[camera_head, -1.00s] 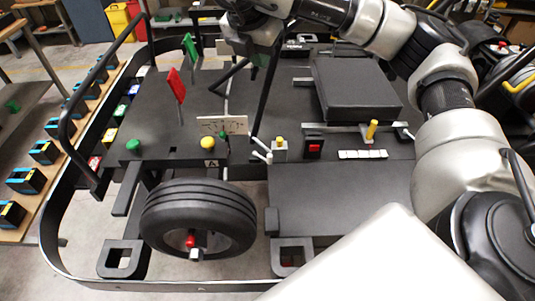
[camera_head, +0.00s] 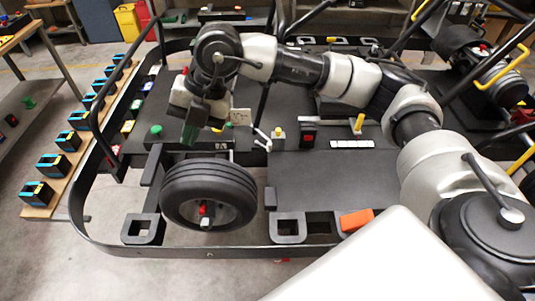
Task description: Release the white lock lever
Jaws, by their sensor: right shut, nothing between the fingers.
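The white lock lever (camera_head: 262,138) shows as thin white rods on the dark kart deck, just left of a small light box with a yellow button (camera_head: 278,134). My right gripper (camera_head: 190,137) comes in over the deck from the right arm. It is shut and empty, pointing down to the left of the lever and apart from it. It hides part of the deck and most of the white panel (camera_head: 240,117) there. My left gripper is out of view.
A black tire (camera_head: 208,186) stands in front of the deck. A green button (camera_head: 156,131) is left of my gripper, and a red switch (camera_head: 308,137) is right of the lever. An orange block (camera_head: 356,220) lies at the front edge. A dark curved rail (camera_head: 110,243) rings the stand.

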